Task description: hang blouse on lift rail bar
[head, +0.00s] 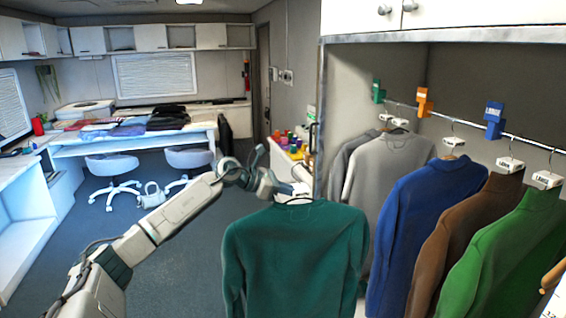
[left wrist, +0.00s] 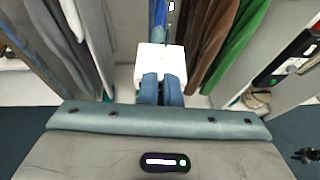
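The teal blouse (head: 295,262) hangs upright on a dark hanger in the head view, in front of and left of the rail. My left gripper (head: 299,189) is above its collar, apparently shut on the white block at the hanger's top. In the left wrist view the fingers (left wrist: 160,90) are close together at the white block (left wrist: 160,62). The hanger's hook cannot be made out. The lift rail bar (head: 468,132) runs across the open closet at the right, higher than the blouse.
Grey garments (head: 389,160), a blue one (head: 425,215), a brown one (head: 462,232) and a green one (head: 508,245) hang on the rail. Green, orange (head: 424,101) and blue (head: 494,119) markers sit along it. A closet post (head: 322,120) stands beside my gripper.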

